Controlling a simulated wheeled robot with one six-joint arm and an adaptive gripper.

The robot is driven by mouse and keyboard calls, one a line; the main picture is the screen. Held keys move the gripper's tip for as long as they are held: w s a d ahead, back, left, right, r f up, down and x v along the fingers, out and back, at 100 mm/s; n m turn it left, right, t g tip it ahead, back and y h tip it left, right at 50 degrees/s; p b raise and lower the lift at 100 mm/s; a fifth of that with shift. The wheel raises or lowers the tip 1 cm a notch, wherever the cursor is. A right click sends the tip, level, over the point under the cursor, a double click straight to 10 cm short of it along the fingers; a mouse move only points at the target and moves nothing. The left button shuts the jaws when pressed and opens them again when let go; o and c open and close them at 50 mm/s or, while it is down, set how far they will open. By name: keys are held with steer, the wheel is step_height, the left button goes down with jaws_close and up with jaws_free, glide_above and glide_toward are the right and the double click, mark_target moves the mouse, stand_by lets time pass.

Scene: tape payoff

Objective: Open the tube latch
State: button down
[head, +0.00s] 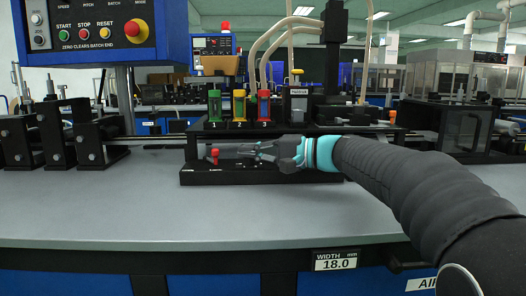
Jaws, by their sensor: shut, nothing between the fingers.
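My gripper (245,153) reaches in from the right above a low black base (235,177) on the bench. Its fingers point left and are shut, with nothing seen held. A small red knob (215,152) stands upright at the left end of this base, a little left of the fingertips. I cannot tell for sure whether this red-knobbed part is the tube latch. My gripper and wrist hide part of the base and what lies behind it. The small labels on the base are too small to read.
Green (214,105), yellow (239,105) and red (264,105) units numbered 1 to 3 stand behind the base. Several black blocks (88,142) stand at the left. A control panel (100,30) hangs at the upper left. The front bench top (150,215) is clear.

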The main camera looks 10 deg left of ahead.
mark_target(231, 166)
steer(key=shift+w+a+f, duration=0.1)
steer(key=shift+w+a, duration=0.05)
steer(key=shift+a, duration=0.9)
steer(key=shift+w+a, duration=0.1)
steer(key=shift+a, duration=0.95)
steer(key=shift+s+a, duration=0.1)
steer(key=shift+a, duration=0.05)
